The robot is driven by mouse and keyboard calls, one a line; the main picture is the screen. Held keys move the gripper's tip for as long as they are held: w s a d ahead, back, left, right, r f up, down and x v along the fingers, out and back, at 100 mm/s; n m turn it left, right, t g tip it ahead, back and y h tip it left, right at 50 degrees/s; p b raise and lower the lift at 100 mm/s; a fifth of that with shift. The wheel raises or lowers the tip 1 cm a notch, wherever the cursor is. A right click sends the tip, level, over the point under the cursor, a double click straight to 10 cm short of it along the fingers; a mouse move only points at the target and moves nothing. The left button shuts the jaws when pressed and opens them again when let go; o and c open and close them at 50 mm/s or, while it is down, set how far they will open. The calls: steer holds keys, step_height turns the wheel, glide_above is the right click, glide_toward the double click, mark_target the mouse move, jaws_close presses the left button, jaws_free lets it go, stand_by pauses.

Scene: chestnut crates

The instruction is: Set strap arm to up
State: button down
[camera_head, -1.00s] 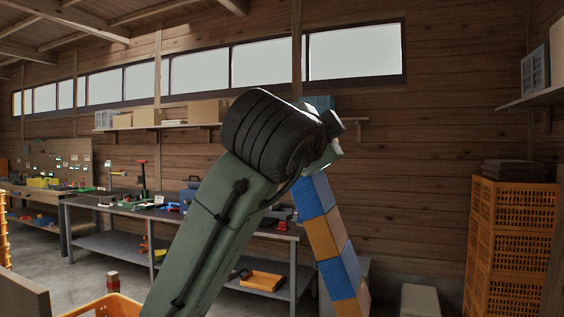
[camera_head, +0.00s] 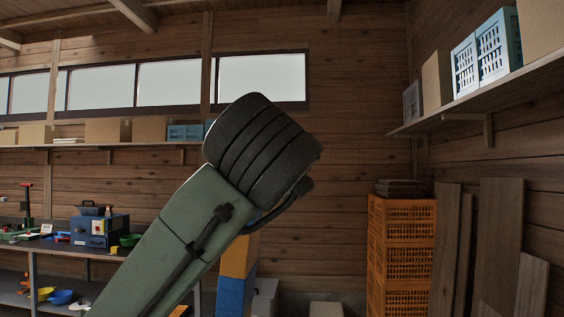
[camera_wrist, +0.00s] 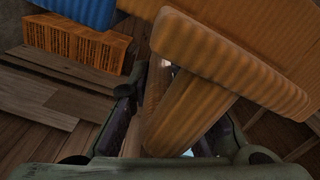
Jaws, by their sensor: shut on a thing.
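In the wrist view an orange ribbed bar (camera_wrist: 185,112) runs between the two fingers of my gripper (camera_wrist: 177,108), which is shut on it. It looks like the strap arm, though I cannot be sure. It meets a thicker orange crosspiece (camera_wrist: 195,42) at its upper end. A blue ribbed part (camera_wrist: 85,10) shows at the top left. In the head view a blue-and-orange banded post (camera_head: 237,262) stands behind my arm, its upper part hidden. My gripper is hidden there, so I cannot tell the bar's tilt.
Stacked orange crates (camera_head: 402,240) stand at the back right, with boards (camera_head: 505,240) leaning against the right wall. A workbench (camera_head: 75,248) with tools is at the left. A shelf (camera_head: 500,95) with boxes juts from the right wall.

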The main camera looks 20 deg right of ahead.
steer(key=shift+s+d, duration=0.15)
steer(key=shift+d, duration=0.1)
steer(key=c, duration=1.5)
jaws_free()
steer(key=shift+a, duration=0.1)
steer(key=v, duration=1.2)
steer(key=shift+f, duration=0.1)
